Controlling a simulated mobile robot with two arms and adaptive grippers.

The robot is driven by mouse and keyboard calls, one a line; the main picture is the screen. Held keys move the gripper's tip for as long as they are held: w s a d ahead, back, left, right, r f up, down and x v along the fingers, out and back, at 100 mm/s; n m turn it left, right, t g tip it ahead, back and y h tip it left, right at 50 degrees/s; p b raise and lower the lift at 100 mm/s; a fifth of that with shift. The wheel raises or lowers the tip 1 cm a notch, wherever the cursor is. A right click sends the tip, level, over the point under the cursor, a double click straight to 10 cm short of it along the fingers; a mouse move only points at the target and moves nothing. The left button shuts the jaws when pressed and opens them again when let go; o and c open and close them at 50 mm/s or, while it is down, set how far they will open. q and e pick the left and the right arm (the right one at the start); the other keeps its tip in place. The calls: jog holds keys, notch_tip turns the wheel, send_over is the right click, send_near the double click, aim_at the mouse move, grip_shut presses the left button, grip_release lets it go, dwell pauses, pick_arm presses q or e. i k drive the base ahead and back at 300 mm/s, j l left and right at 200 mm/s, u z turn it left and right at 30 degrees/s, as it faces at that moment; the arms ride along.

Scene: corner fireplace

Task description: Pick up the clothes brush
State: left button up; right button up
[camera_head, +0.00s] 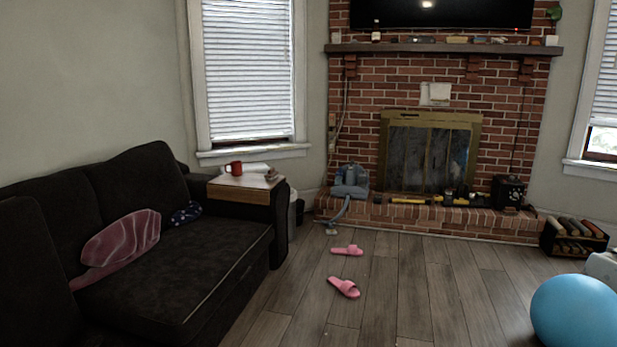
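I cannot make out a clothes brush for certain. A small brown object (271,175) lies at the right end of the wooden armrest tray (238,192), and it is too small to identify. A red mug (235,168) and some white papers or a book lie on the same tray. Small items also lie on the brick hearth and on the mantel (440,48), too small to tell apart. Neither of my grippers is in view.
A dark sofa (200,265) fills the left side. Two pink slippers (344,287) lie on the wooden floor. A blue ball (577,313) is at the lower right. A low rack (572,238) stands right of the brick hearth (430,220). The middle floor is mostly clear.

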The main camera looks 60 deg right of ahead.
aim_at(272, 175)
jog(key=z, duration=1.8)
